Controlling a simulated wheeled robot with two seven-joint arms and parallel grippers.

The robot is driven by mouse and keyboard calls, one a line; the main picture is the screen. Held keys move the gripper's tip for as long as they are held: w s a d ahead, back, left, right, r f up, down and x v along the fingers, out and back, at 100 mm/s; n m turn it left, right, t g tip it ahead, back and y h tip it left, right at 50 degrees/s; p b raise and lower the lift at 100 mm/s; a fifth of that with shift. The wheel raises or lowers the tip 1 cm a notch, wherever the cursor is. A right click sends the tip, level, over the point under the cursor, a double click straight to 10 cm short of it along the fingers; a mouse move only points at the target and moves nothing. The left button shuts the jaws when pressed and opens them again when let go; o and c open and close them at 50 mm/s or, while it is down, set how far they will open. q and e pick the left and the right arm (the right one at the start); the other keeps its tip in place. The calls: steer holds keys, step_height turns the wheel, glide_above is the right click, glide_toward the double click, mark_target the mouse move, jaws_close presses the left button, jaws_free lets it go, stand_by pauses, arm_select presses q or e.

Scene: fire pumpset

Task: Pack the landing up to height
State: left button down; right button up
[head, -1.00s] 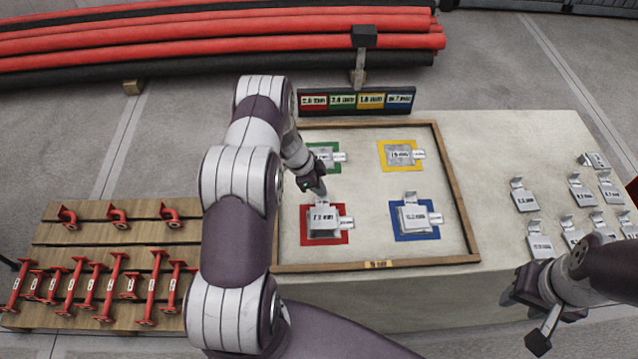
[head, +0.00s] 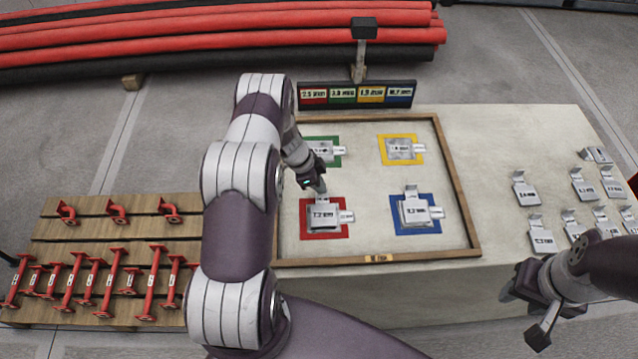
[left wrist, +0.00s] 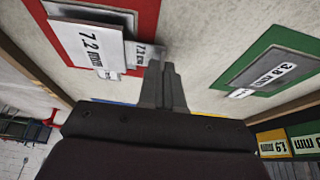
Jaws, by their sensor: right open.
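My left gripper (head: 316,184) is low over the tray, just behind the plates on the red pad (head: 340,230). In the left wrist view its fingers (left wrist: 163,85) are together, beside the plate marked 7.2 mm (left wrist: 90,42); I see nothing clearly held. Plates also lie on the green pad (head: 336,160), partly hidden by my arm, on the yellow pad (head: 386,142) and on the blue pad (head: 402,229). A sign (head: 357,95) with red, green, yellow and blue fields stands behind the tray. My right gripper (head: 530,310) is open and empty off the table's front edge.
A wooden rim (head: 455,185) encloses the pads. Several loose tabbed plates (head: 541,240) lie on the right of the table (head: 500,135). Red pipe pieces (head: 110,285) lie on a pallet at the left; long red and black pipes (head: 200,40) lie behind.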

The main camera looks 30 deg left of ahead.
arm_select(q)
steer(key=shift+f, duration=0.4)
steer(key=c, duration=1.2)
jaws_free()
steer(key=shift+c, duration=0.2)
steer(key=shift+r, duration=0.1)
steer(key=v, duration=1.2)
steer(key=shift+a+r, duration=0.15)
steer(key=shift+r, duration=0.1)
steer(key=shift+s, duration=0.1)
